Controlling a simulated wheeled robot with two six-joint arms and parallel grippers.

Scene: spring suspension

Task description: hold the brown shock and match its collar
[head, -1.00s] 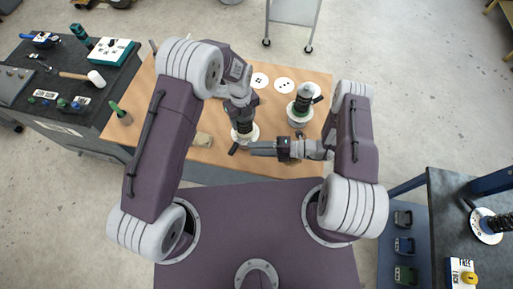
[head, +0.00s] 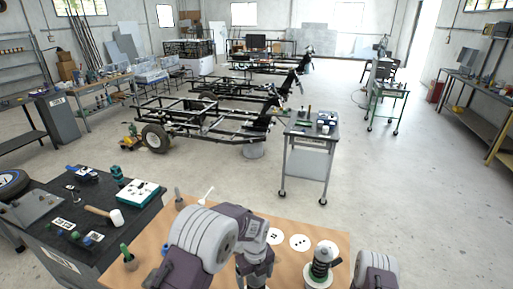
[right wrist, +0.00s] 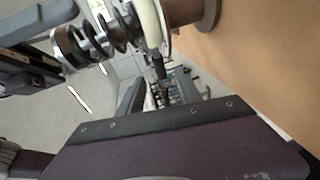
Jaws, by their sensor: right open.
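The brown shock stands near the table in the right wrist view (right wrist: 95,38), seen sideways: a dark coil, a pale collar (right wrist: 150,22), then a brown cylinder towards the table. My left gripper reaches its upper end from the left of that view (right wrist: 35,50); whether its jaws press on the shock is unclear. In the head view my left wrist points down and its fingers are cut off by the lower edge. My right gripper (right wrist: 163,77) is open and empty, beside the shock and apart from it. In the head view only part of my right arm shows.
A second shock with a dark coil (head: 321,262) stands on a pale base at the right of the wooden table (head: 282,282). White marked discs (head: 299,242) lie behind it. A dark bench (head: 60,235) with a mallet (head: 104,214) is at the left. A grey cart (head: 308,160) stands beyond.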

